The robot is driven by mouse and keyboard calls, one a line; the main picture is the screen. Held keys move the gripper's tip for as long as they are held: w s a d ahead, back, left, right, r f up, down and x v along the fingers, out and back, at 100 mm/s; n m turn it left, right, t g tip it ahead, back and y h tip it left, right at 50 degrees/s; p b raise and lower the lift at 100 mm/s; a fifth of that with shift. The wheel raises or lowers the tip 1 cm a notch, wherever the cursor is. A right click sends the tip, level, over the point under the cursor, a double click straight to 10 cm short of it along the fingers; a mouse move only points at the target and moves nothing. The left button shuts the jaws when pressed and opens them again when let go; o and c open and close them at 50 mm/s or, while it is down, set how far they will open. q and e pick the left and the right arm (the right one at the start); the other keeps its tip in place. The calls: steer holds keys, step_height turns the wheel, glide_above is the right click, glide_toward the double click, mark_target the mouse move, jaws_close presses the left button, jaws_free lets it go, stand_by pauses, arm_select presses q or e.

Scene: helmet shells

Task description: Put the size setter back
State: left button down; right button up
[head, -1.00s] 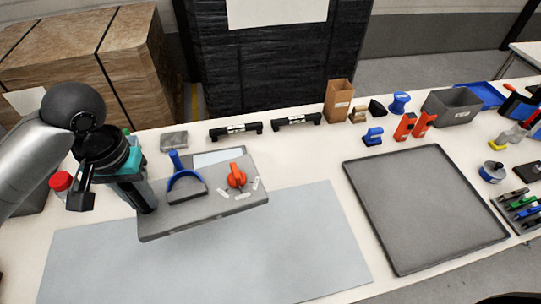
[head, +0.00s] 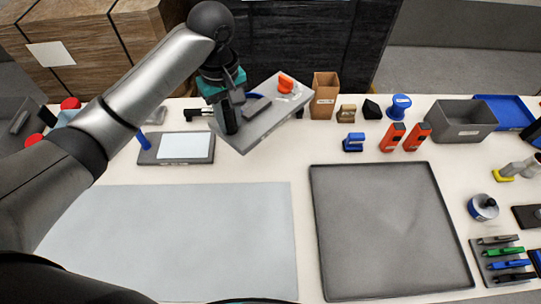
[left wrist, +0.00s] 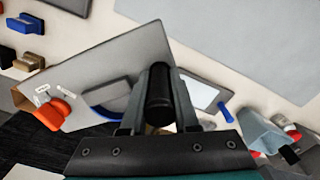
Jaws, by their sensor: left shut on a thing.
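The size setter appears to be the grey plate (head: 262,122) with an orange knob (head: 286,84) and small white labels. My left gripper (head: 228,112) is shut on a dark upright post at the plate's near-left end and holds the plate tilted above the back of the table. In the left wrist view the plate (left wrist: 120,65) shows with the orange knob (left wrist: 52,114), a grey-blue half-round part (left wrist: 108,98) and the black post (left wrist: 160,95) between the fingers of the left gripper (left wrist: 160,110). My right gripper is not in view.
A dark flat panel with a light face (head: 185,147) lies at left. A pale mat (head: 180,240) and a black-rimmed tray (head: 390,230) are empty. A brown box (head: 325,95), stamps, orange tools (head: 393,137) and a grey bin (head: 465,120) line the back right.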

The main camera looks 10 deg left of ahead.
arm_select(q)
step_height(320, 180, down, 19)
steer(key=b, duration=0.4)
steer(key=shift+s+a, duration=0.1)
steer(key=shift+f, duration=0.15)
steer(key=shift+f, duration=0.1)
steer(key=shift+f, duration=0.3)
steer(key=c, duration=0.7)
jaws_free()
steer(key=shift+o, duration=0.2)
